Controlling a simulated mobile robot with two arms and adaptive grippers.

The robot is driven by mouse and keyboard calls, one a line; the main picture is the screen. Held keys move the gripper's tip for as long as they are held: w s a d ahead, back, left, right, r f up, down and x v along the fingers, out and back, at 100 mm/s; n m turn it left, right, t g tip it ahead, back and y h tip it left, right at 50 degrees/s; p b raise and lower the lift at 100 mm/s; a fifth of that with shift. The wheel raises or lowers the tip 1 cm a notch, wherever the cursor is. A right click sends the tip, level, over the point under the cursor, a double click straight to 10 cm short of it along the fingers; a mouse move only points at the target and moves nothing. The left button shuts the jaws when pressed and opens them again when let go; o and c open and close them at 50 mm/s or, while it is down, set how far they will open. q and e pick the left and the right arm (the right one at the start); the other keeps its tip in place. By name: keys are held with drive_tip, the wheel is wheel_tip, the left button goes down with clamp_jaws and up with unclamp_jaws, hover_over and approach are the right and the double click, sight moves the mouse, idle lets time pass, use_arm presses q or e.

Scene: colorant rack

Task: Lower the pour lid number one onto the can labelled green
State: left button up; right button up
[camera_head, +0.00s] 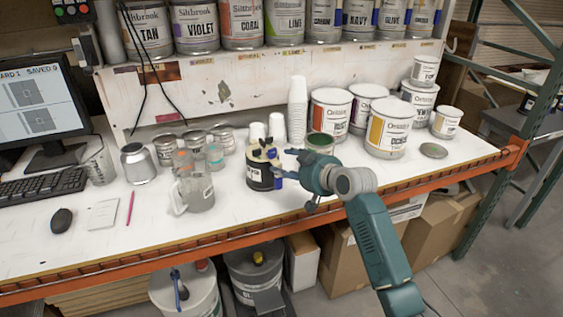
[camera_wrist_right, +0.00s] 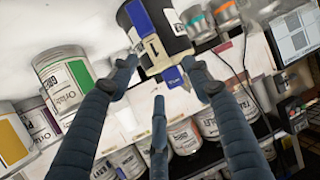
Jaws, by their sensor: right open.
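The pour lid marked 1 (camera_wrist_right: 152,62) is pale cream with a blue part and sits on a dark can (camera_wrist_right: 168,25) with a blue and cream label. In the head view this lid (camera_head: 262,152) tops the dark can (camera_head: 258,180) at the middle of the bench. My right gripper (camera_head: 289,165) is open just right of it; in the right wrist view its fingers (camera_wrist_right: 165,78) are spread either side of the lid, with no visible grip. My left gripper is not in view.
Large cans (camera_head: 388,130) stand behind and right of my arm, with a loose lid (camera_head: 434,151) near them. A cup stack (camera_head: 297,108) stands behind. A pitcher (camera_head: 194,190) and small jars are left. The bench front (camera_head: 110,240) is mostly clear.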

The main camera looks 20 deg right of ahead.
sight(280, 163)
drive_tip(key=shift+p+x, duration=0.3)
drive_tip(key=shift+x, duration=2.05)
clamp_jaws()
drive_tip(key=c, duration=0.8)
unclamp_jaws()
drive_tip(key=shift+f, duration=0.1)
drive_tip(key=c, duration=0.4)
drive_tip(key=shift+r, duration=0.25)
